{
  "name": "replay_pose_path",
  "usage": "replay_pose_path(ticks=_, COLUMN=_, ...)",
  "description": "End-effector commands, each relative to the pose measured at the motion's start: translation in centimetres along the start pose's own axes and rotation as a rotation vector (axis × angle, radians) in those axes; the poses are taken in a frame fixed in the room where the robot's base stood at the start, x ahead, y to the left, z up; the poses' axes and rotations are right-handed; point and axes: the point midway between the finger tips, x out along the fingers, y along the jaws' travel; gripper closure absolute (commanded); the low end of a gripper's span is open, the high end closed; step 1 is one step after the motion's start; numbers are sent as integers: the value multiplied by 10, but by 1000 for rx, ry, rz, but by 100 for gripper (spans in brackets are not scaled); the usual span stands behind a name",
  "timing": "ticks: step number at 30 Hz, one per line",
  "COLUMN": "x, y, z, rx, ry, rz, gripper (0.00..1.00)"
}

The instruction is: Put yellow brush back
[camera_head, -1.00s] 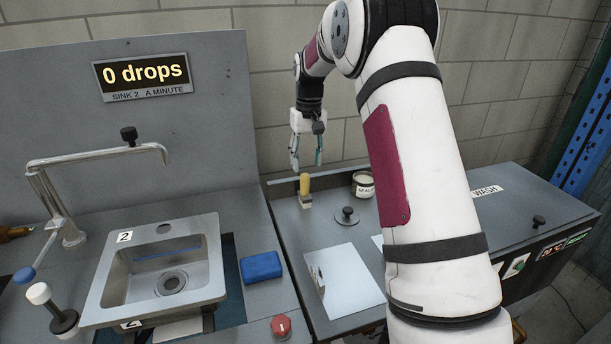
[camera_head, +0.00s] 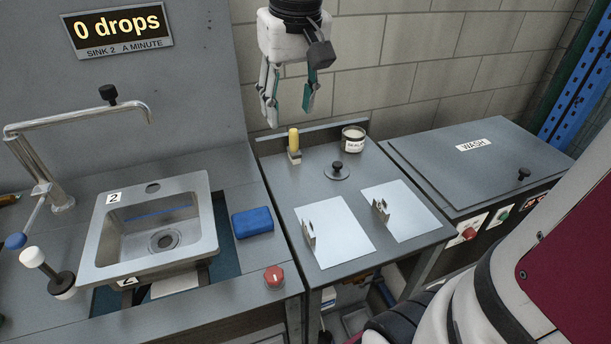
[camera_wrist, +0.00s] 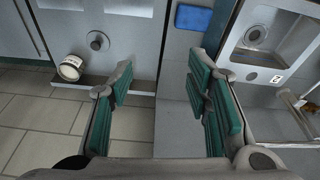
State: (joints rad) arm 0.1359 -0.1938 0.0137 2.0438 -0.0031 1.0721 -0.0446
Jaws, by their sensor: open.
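The yellow brush (camera_head: 294,140) stands upright at the back left of the grey side bench, its handle up and a pale block-like base below. I cannot make it out in the wrist view, where a finger may hide it. My gripper (camera_head: 289,112) is open and empty, pointing down, above and apart from the brush in the head view. In the wrist view its two green-padded fingers (camera_wrist: 160,82) are spread wide with nothing between them. I cannot tell which spot is the brush's own place.
A labelled jar (camera_head: 353,139) and a black-knobbed disc (camera_head: 337,174) stand right of the brush. Two pale plates with small upright brackets lie in front. A blue sponge (camera_head: 252,222), sink (camera_head: 100,236) and red button (camera_head: 274,277) are left. The WASH lid (camera_head: 500,165) is right.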

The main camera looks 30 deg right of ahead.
Motion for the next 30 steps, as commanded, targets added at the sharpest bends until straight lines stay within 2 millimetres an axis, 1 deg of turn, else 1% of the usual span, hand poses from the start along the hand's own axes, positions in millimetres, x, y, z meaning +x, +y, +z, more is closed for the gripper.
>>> replay_pose_path(ticks=1, x=-7, y=-6, z=22, rx=-11, ry=23, rz=-1, gripper=55)
replay_pose_path(ticks=6, x=-10, y=-19, z=90, rx=-37, ry=80, rz=-11, gripper=55)
replay_pose_path(ticks=9, x=-4, y=-24, z=125, rx=-52, ry=107, rz=-18, gripper=55)
replay_pose_path(ticks=13, x=5, y=-27, z=155, rx=-65, ry=134, rz=-26, gripper=55)
replay_pose_path(ticks=15, x=8, y=-28, z=165, rx=-68, ry=141, rz=-29, gripper=55)
replay_pose_path(ticks=18, x=12, y=-29, z=172, rx=-71, ry=147, rz=-31, gripper=55)
replay_pose_path(ticks=30, x=12, y=-29, z=173, rx=-71, ry=147, rz=-31, gripper=55)
